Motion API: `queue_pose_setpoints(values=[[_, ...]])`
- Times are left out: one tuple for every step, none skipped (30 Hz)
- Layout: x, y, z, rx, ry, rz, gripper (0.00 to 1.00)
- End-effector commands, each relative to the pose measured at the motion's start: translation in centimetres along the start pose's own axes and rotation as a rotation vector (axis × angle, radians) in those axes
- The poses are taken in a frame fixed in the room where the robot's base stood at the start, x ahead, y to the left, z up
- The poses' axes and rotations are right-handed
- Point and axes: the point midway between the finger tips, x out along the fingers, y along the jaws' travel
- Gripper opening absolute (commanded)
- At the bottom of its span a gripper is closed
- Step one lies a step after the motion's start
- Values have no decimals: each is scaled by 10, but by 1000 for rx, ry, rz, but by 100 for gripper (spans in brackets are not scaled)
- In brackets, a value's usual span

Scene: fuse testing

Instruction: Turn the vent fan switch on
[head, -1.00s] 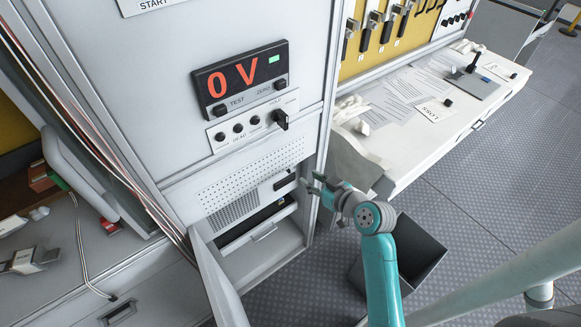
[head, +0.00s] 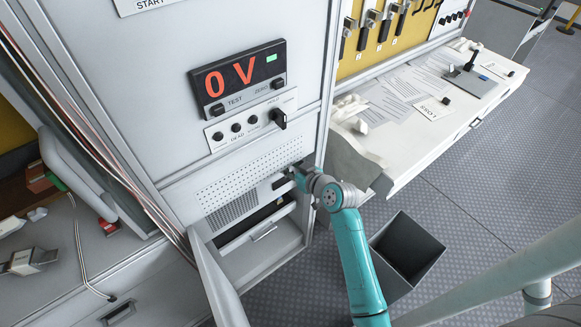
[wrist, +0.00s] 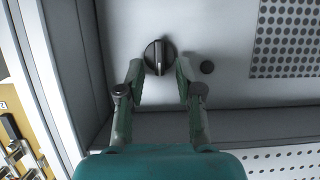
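The vent fan switch appears to be the round black knob (wrist: 160,57) in the wrist view, on a pale panel with its raised ridge upright in the picture. My gripper (wrist: 159,70) is open, with one finger on each side of the knob. Small gaps seem to show beside it; contact is hard to judge. In the head view my gripper (head: 294,171) is at the right edge of the lower cabinet panel, beside the perforated grille (head: 240,190). It largely hides the knob there.
Above the grille are a red "0 V" display (head: 240,76) and a control strip (head: 250,122) with several knobs. A dark bin (head: 405,250) is on the floor.

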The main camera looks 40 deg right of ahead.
Motion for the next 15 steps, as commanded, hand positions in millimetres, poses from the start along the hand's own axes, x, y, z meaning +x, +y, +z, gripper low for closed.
queue_pose_setpoints(values=[[0, 0, 0, 0, 0, 0, 35], [0, 0, 0, 0, 0, 0, 35], [0, 0, 0, 0, 0, 0, 33], [0, 0, 0, 0, 0, 0, 25], [0, 0, 0, 0, 0, 0, 18], [0, 0, 0, 0, 0, 0, 8], [0, 0, 0, 0, 0, 0, 0], [0, 0, 0, 0, 0, 0, 0], [0, 0, 0, 0, 0, 0, 0], [0, 0, 0, 0, 0, 0, 0], [0, 0, 0, 0, 0, 0, 0], [0, 0, 0, 0, 0, 0, 0], [0, 0, 0, 0, 0, 0, 0], [0, 0, 0, 1, 0, 0, 0], [0, 0, 0, 3, 0, -1, 0]])
